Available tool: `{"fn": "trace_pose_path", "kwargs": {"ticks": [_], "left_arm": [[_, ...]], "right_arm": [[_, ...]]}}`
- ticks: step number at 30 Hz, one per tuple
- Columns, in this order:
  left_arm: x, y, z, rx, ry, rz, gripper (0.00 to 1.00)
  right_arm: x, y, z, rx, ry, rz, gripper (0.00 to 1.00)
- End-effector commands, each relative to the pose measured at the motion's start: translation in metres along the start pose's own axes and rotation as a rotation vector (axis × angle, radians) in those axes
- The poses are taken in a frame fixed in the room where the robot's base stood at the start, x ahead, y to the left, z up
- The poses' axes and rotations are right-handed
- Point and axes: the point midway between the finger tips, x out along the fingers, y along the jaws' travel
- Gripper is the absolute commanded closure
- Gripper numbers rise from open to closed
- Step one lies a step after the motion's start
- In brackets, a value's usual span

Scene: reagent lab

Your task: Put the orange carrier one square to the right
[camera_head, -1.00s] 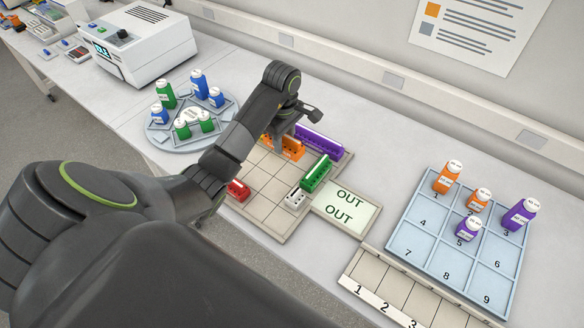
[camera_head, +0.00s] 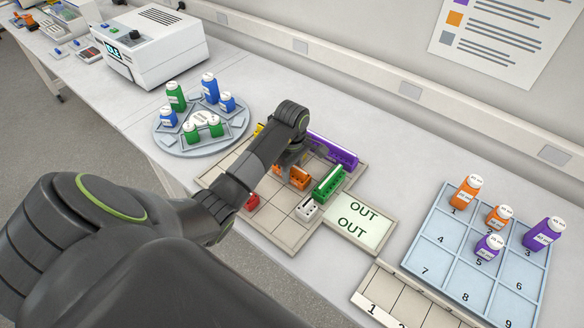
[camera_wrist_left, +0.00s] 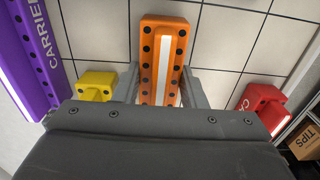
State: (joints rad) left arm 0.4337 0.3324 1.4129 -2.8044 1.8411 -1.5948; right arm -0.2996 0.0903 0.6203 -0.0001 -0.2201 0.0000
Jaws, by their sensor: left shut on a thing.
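The orange carrier (camera_head: 299,179) is on or just over the tiled board (camera_head: 284,230), left of the green carrier (camera_head: 329,184). My left gripper (camera_head: 287,168) is over it from above. In the left wrist view the orange carrier (camera_wrist_left: 163,60) sits between the two fingers of my left gripper (camera_wrist_left: 160,90), which is shut on it. The carrier's near end is hidden by the gripper body. I cannot tell whether it touches the board. My right gripper is not in view.
On the board are a purple carrier (camera_head: 333,150), a white carrier (camera_head: 307,209), a red carrier (camera_head: 252,202) and a yellow carrier (camera_head: 259,129). An OUT plate (camera_head: 377,236) adjoins the board's right side. A round bottle rack (camera_head: 164,145) stands left, a numbered tray (camera_head: 432,240) right.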

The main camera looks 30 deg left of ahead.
Motion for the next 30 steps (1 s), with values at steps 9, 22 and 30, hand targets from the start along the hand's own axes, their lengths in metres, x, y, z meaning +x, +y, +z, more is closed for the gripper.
{"fn": "trace_pose_path", "kwargs": {"ticks": [9,22,30], "left_arm": [[0.002,0.000,0.000,0.000,0.000,0.001,0.45],[-0.003,0.000,0.000,0.000,0.000,0.001,0.41],[-0.051,0.002,-0.001,0.002,0.005,0.009,0.41]], "right_arm": [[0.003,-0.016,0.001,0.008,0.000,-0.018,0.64],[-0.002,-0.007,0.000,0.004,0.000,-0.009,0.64],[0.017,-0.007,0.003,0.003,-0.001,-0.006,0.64]]}}
